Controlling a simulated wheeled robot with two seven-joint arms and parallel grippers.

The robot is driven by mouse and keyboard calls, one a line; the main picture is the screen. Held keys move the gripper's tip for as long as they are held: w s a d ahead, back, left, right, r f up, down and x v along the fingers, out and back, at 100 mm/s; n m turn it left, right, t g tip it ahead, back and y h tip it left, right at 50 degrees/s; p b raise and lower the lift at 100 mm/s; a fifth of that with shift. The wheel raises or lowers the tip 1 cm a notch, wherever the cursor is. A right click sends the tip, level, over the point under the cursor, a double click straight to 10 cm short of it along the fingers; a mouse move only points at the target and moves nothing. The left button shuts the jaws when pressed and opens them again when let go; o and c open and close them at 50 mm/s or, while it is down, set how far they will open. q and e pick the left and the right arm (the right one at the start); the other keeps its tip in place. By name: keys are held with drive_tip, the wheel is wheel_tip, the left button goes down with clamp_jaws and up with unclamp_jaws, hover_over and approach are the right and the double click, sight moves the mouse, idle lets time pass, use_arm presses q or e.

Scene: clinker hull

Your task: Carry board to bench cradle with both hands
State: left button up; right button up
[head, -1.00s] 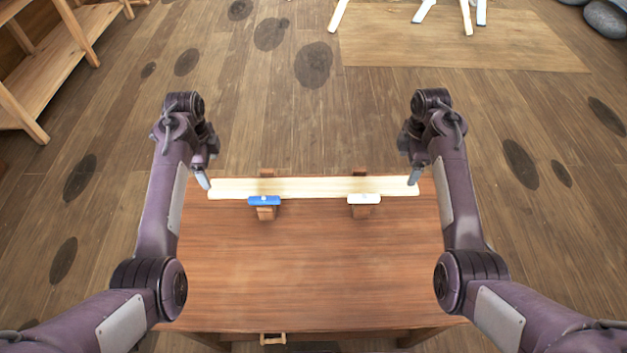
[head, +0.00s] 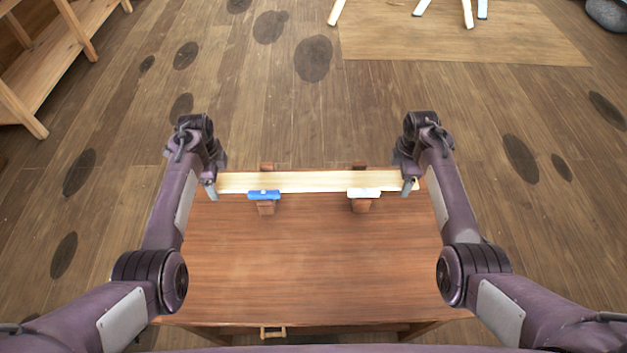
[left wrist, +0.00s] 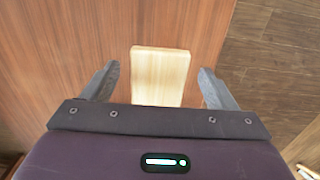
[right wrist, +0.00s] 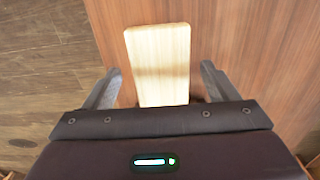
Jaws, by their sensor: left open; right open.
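The pale wooden board (head: 310,182) lies lengthwise along the far edge of the bench, in a cradle with two brown posts. The cradle's left post (head: 266,208) has a blue pad and its right post (head: 362,205) a white one. My left gripper (head: 214,190) is open at the board's left end; in the left wrist view that end (left wrist: 160,75) lies between the spread fingers (left wrist: 160,88). My right gripper (head: 408,187) is open at the right end; in the right wrist view that board end (right wrist: 160,65) lies between its fingers (right wrist: 158,88), with gaps showing.
The brown bench top (head: 310,265) is bare in front of the board. A wooden shelf (head: 65,60) stands at the far left. White legs of a stand (head: 465,12) rest on a tan mat (head: 460,38) at the back right. The floor beyond the bench is open.

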use_arm(q)
drive_tip(key=shift+s+r, duration=0.1)
drive_tip(key=shift+c, duration=0.6)
use_arm(e)
drive_tip(key=shift+c, duration=0.6)
use_arm(q)
drive_tip(key=c, duration=1.1)
use_arm(e)
drive_tip(key=c, duration=1.1)
use_arm(q)
drive_tip(key=shift+r, duration=0.1)
use_arm(e)
drive_tip(key=shift+r, duration=0.15)
